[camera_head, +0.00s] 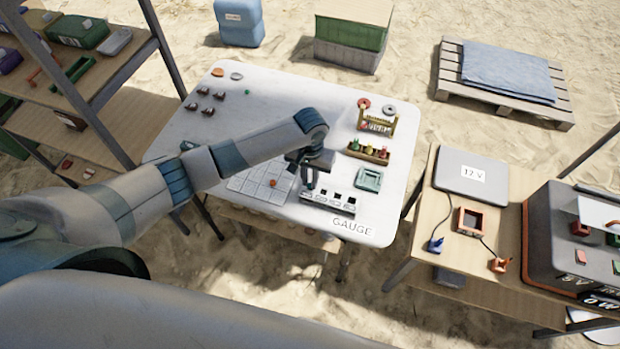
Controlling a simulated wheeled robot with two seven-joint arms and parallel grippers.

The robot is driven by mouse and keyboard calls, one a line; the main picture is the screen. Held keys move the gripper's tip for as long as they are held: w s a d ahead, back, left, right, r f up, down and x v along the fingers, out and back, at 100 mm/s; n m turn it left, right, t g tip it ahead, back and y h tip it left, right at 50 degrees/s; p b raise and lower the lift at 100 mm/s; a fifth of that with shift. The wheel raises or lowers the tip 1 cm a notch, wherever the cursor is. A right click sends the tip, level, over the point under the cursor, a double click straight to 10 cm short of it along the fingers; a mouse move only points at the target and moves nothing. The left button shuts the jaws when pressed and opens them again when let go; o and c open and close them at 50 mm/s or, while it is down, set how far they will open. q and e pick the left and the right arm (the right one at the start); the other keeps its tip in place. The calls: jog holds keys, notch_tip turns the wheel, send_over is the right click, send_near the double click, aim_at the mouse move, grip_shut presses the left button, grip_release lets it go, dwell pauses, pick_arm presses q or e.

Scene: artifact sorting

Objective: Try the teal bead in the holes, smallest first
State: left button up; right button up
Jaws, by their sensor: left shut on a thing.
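The gauge (328,201) is a pale block with a row of dark square holes. It lies near the front right edge of the white table, by the printed word GAUGE. My left gripper (309,185) points down over the left end of the gauge, close above its holes. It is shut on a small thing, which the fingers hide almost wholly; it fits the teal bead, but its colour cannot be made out. Whether it touches the gauge cannot be told. My right gripper is not in view.
A pale grid tray (248,186) with an orange bead (273,183) lies left of the gauge. A wooden rack (368,152) with coloured pieces, a teal square tray (369,179) and a bead frame (377,124) stand behind right. The table's back middle (290,95) is clear.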

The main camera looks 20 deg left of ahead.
pick_arm(q)
jog(key=shift+f+p, duration=0.1)
jog(key=shift+p, duration=0.65)
grip_shut()
dwell(1.4)
jog(key=o, duration=0.9)
grip_release()
jog(key=shift+o, duration=0.5)
jog(key=shift+o, duration=1.3)
jog(key=shift+r+p, duration=0.8)
jog(key=shift+r, duration=2.2)
